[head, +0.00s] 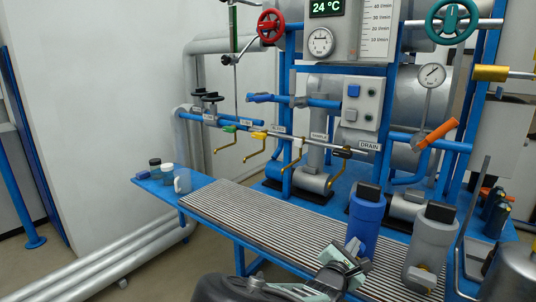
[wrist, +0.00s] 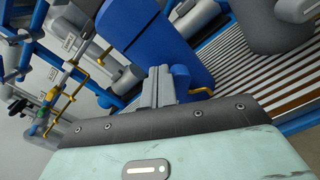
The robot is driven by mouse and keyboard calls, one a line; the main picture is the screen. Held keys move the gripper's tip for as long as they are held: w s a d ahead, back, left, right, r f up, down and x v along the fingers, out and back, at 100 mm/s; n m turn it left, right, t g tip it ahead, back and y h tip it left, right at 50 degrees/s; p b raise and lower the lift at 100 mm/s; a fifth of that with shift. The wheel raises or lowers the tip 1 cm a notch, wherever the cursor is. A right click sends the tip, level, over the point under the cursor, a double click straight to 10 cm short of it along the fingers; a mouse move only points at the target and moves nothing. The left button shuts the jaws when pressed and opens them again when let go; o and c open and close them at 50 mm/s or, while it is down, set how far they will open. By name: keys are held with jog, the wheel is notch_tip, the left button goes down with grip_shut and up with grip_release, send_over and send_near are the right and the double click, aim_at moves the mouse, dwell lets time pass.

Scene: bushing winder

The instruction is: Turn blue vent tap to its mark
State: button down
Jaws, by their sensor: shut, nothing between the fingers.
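A blue lever handle (head: 261,98), apparently the blue vent tap, lies roughly level at the left end of a blue pipe in the head view. Its mark is too small to make out. My gripper (head: 354,248) is shut and empty, low at the front of the slatted bench, in front of a blue canister. It is well to the right of the lever and lower. In the wrist view my gripper (wrist: 158,80) shows its fingers together against the blue canister (wrist: 150,35) behind. I cannot pick out the blue tap for sure in the wrist view.
The blue canister (head: 366,222) and a grey canister (head: 429,248) stand on the slatted bench (head: 270,225). Green (head: 229,128), yellow (head: 259,135) and black-handled (head: 344,153) taps hang below the blue lever. Cups (head: 182,181) stand at left. The bench's left part is clear.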

jog(key=shift+f, duration=0.35)
dwell(0.5)
jog(key=shift+s+d+p, duration=0.35)
jog(key=shift+d+p, duration=0.1)
jog(key=shift+p, duration=0.95)
jog(key=shift+s+d+f+p, duration=0.25)
jog(key=shift+d+f+p, duration=0.2)
jog(key=shift+p, duration=0.65)
jog(key=shift+s+d+r+p, duration=0.15)
jog(key=shift+r+p, duration=0.2)
jog(key=shift+p, duration=0.45)
jog(key=p+v, duration=0.1)
jog(key=v, duration=0.5)
